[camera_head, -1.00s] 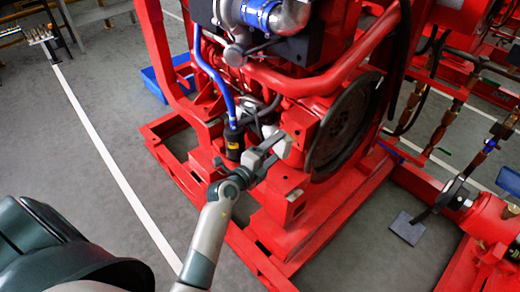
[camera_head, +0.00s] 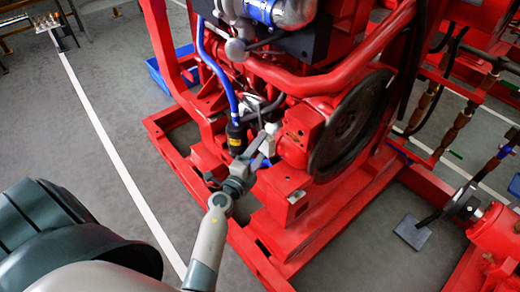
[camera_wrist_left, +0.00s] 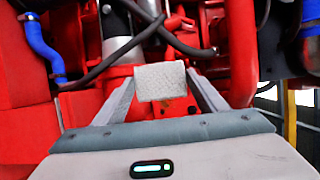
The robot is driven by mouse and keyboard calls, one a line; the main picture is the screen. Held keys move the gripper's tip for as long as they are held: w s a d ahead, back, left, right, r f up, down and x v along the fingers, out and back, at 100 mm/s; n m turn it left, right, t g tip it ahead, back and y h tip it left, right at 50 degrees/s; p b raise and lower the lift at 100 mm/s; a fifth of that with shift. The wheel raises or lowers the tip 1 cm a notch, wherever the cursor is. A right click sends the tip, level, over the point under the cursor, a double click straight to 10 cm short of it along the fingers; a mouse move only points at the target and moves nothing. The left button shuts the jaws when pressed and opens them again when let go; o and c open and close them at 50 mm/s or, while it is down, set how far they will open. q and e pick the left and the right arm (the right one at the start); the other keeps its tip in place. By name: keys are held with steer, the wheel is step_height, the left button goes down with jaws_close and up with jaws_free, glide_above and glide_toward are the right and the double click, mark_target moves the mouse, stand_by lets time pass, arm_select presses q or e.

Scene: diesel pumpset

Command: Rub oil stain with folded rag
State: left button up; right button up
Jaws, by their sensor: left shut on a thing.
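The folded rag (camera_wrist_left: 160,82) is a small pale grey-white pad between the fingers of my left gripper (camera_wrist_left: 163,92) in the left wrist view. My left gripper (camera_head: 264,145) is shut on the rag and holds it at the lower side of the red engine (camera_head: 305,122), left of the dark flywheel (camera_head: 350,122). In the head view the rag (camera_head: 271,128) is a small whitish patch at the fingertips. I cannot tell if it touches the engine. I cannot make out an oil stain; it may be hidden behind the rag or gripper. My right gripper is not in view.
Dark hoses (camera_wrist_left: 115,55) cross near the rag. The red base frame (camera_head: 255,250) lies below. A blue bin (camera_head: 158,78) sits behind.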

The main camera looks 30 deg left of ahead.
mark_target(266, 149)
arm_select(q)
steer(key=shift+w, duration=0.1)
steer(key=shift+w+d, duration=0.3)
steer(key=shift+w, duration=0.5)
steer(key=shift+w+d, duration=0.3)
steer(key=shift+w, duration=0.5)
steer(key=shift+w+d+b, duration=0.2)
steer(key=shift+w+b, duration=0.05)
steer(key=shift+w, duration=0.35)
steer(key=shift+w+d+b, duration=0.2)
steer(key=shift+w+b, duration=0.05)
steer(key=shift+w, duration=0.3)
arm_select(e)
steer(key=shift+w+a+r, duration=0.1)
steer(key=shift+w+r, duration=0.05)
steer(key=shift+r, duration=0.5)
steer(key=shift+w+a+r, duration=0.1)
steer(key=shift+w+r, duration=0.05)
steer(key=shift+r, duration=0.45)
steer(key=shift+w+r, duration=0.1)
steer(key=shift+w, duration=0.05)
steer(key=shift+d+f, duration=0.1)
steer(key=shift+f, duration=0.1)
arm_select(q)
steer(key=shift+w+d, duration=0.2)
steer(key=shift+w, duration=0.4)
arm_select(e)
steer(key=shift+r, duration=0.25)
